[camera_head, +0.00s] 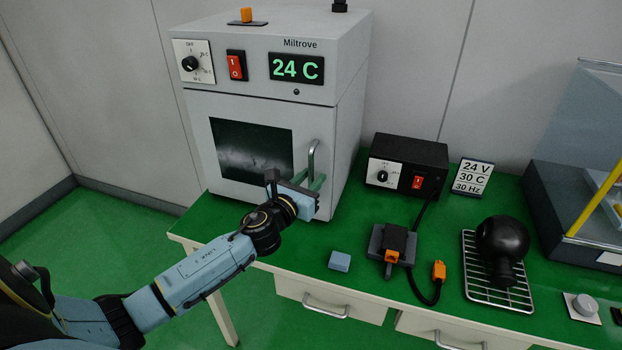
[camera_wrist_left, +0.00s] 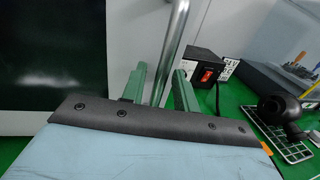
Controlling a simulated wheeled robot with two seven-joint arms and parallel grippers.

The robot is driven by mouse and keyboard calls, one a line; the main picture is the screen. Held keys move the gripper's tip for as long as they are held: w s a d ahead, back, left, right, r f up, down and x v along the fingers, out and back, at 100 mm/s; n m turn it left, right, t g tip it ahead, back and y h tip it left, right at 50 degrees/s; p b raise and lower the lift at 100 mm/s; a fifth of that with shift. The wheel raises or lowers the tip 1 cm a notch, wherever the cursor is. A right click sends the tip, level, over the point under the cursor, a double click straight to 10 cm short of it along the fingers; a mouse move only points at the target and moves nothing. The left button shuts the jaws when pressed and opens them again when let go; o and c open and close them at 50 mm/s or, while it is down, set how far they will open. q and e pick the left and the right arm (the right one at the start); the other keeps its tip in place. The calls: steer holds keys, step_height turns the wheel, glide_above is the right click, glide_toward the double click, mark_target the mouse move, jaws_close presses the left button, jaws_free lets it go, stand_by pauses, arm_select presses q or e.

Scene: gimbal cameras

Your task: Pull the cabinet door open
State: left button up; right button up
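The cabinet (camera_head: 270,100) is a grey box-shaped oven labelled Miltrove, standing on the green table. Its door (camera_head: 206,145) has a dark window and looks closed. The door's upright metal bar handle (camera_head: 311,160) is on the door's right side. My left gripper (camera_head: 314,181) is at the lower part of this handle. In the left wrist view, the two green fingers (camera_wrist_left: 160,88) stand apart, with the handle (camera_wrist_left: 170,50) between them. A gap shows between the handle and the right finger. My right gripper is not in view.
A blue block (camera_head: 340,261) and an orange-plugged device (camera_head: 392,243) lie in front. Drawers (camera_head: 330,300) are below.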

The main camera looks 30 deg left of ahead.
arm_select(q)
steer(key=shift+w, duration=0.25)
jaws_close()
steer(key=shift+s, duration=0.1)
